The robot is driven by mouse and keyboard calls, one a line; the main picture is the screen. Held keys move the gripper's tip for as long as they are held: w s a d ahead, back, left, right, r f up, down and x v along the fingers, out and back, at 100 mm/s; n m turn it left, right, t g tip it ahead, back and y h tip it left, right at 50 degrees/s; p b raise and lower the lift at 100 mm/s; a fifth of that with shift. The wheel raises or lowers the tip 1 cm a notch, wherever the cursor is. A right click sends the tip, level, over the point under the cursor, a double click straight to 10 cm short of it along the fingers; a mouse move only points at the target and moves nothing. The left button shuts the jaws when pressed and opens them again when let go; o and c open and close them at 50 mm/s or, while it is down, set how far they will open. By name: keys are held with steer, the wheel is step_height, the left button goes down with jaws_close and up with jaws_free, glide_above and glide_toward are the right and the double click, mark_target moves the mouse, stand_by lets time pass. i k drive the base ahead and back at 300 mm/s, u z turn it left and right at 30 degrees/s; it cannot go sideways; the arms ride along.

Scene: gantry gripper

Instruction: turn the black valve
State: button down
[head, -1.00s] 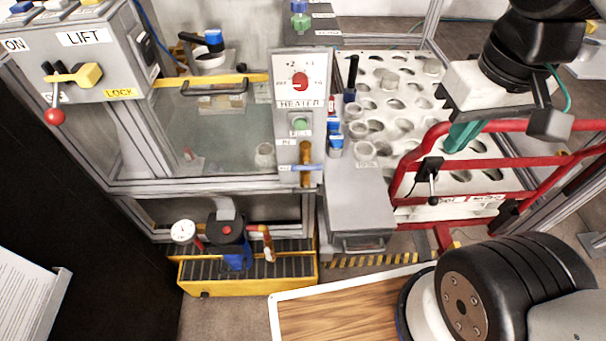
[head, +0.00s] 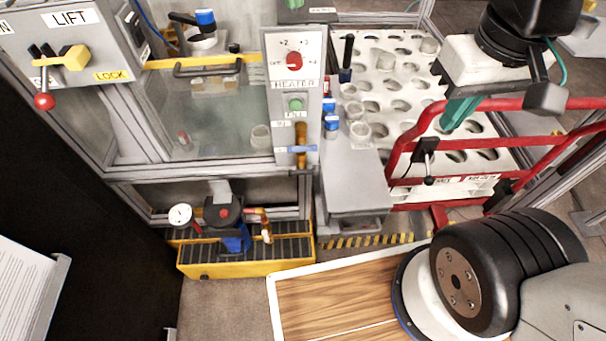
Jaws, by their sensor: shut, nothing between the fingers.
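A black round part with a red centre, likely the black valve (head: 223,207), sits on a blue body at the lower left in the head view. It stands at the yellow-edged grated tray (head: 240,268), under the glass-fronted cabinet. A pressure gauge (head: 180,215) is left of it and a small brown-handled lever (head: 266,230) is right of it. My gripper (head: 458,112) hangs at the upper right, far from the valve, over the white perforated rack. Its teal fingers are together with nothing between them; the red rail lies close by.
A red tubular rail (head: 405,150) with a black lever (head: 426,155) stands before the white rack (head: 395,65). The heater panel (head: 293,60) and a grey box (head: 352,180) lie between the valve and my gripper. A wooden board (head: 310,305) is in front.

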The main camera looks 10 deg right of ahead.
mark_target(302, 172)
steer(key=u, duration=1.9)
steer(key=k, duration=1.15)
steer(key=z, duration=1.45)
steer(key=i, duration=0.5)
steer(key=z, duration=0.05)
